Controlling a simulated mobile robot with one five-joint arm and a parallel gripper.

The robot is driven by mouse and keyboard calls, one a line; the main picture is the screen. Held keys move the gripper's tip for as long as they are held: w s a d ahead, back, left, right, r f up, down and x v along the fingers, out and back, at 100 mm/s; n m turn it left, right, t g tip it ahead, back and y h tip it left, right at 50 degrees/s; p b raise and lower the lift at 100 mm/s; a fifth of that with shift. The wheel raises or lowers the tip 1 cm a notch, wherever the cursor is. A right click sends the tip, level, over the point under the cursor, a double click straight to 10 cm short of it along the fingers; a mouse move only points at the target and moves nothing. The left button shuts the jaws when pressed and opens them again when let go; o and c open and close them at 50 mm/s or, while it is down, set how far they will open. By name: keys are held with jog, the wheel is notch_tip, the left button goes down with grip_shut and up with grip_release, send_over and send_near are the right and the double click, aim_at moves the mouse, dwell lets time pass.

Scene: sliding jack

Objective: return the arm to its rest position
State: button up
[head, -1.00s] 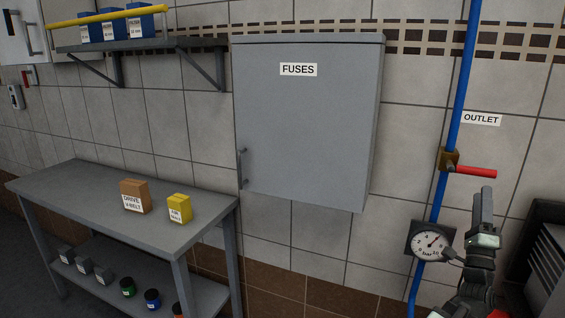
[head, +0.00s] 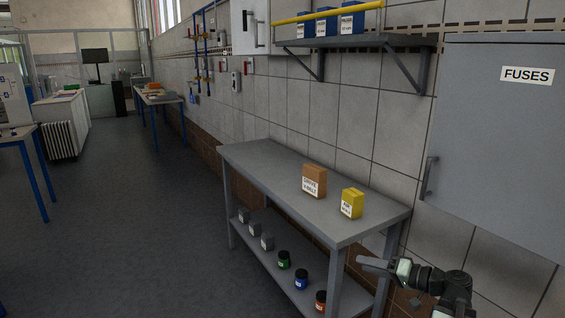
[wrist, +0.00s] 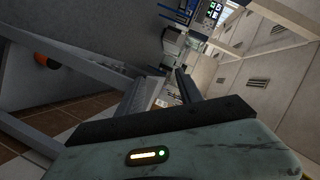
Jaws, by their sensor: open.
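My gripper (head: 376,264) shows at the lower right of the head view, at the end of my dark arm. It points left, just in front of the right end of the grey workbench (head: 262,152). No object shows in it. In the wrist view my gripper (wrist: 160,88) stands with its two fingers apart and nothing between them. The workbench frame shows at the left of the wrist view, close to the gripper. I cannot tell whether they touch.
A brown box (head: 314,181) and a yellow box (head: 352,203) stand on the workbench. Several small jars and grey boxes sit on its lower shelf. The grey fuse cabinet (head: 500,140) hangs at the right. The floor (head: 120,220) at the left is clear.

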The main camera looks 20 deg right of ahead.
jog(key=a+f+n+g+h+p, duration=0.1)
jog(key=a+f+n+g+h, duration=0.25)
jog(key=a, duration=0.65)
jog(key=a+f+g+h+p, duration=0.1)
jog(key=a+f+g+h, duration=0.1)
jog(key=a+f+g, duration=0.6)
jog(key=a+f+n+g+h+p, duration=0.1)
jog(key=a+f+g+h, duration=0.2)
jog(key=a, duration=0.9)
notch_tip(320, 180, up, 13)
jog(key=t+p, duration=0.1)
jog(key=p, duration=1.3)
jog(key=shift+d+r, duration=0.2)
jog(key=shift+d, duration=0.05)
